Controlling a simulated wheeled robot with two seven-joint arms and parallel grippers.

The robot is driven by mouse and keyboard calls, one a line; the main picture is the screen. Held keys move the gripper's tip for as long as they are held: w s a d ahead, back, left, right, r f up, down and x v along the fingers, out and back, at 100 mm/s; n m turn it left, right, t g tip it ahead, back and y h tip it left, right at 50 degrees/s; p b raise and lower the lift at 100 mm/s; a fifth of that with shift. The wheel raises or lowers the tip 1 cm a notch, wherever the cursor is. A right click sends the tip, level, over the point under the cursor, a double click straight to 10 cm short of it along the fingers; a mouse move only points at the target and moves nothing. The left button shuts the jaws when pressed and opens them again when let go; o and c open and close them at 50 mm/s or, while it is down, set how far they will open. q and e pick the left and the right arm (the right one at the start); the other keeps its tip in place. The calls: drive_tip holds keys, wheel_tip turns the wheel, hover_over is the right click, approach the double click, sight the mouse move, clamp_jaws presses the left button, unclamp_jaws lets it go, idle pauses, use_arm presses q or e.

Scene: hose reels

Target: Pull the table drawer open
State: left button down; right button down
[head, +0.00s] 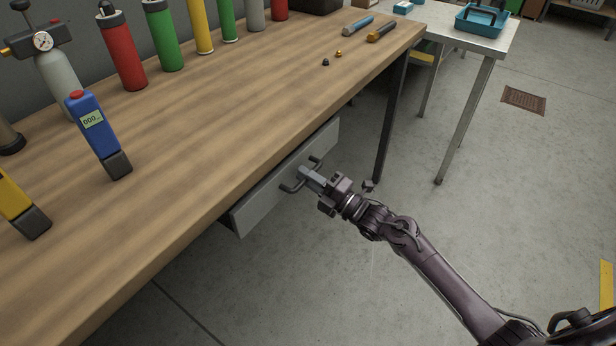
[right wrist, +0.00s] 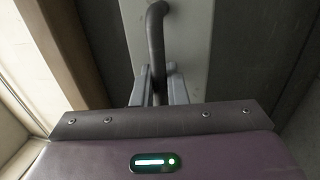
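The drawer front (head: 262,207) is a light grey panel under the wooden table's near edge; I cannot tell whether it stands out at all. It has a dark bar handle (head: 291,187), which also shows in the right wrist view (right wrist: 155,35). My right gripper (head: 306,176) is at the handle. In the right wrist view its two grey fingers (right wrist: 158,85) lie on either side of the bar, close against it, so it looks shut on the handle. My left gripper is not in view.
The wooden table (head: 200,130) carries a blue meter (head: 95,128), a red cylinder (head: 123,50), several other cylinders and small tools. A table leg (head: 392,120) stands right of the drawer. A second table (head: 480,40) is behind. The floor in front of the drawer is clear.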

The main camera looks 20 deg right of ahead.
idle(0.3)
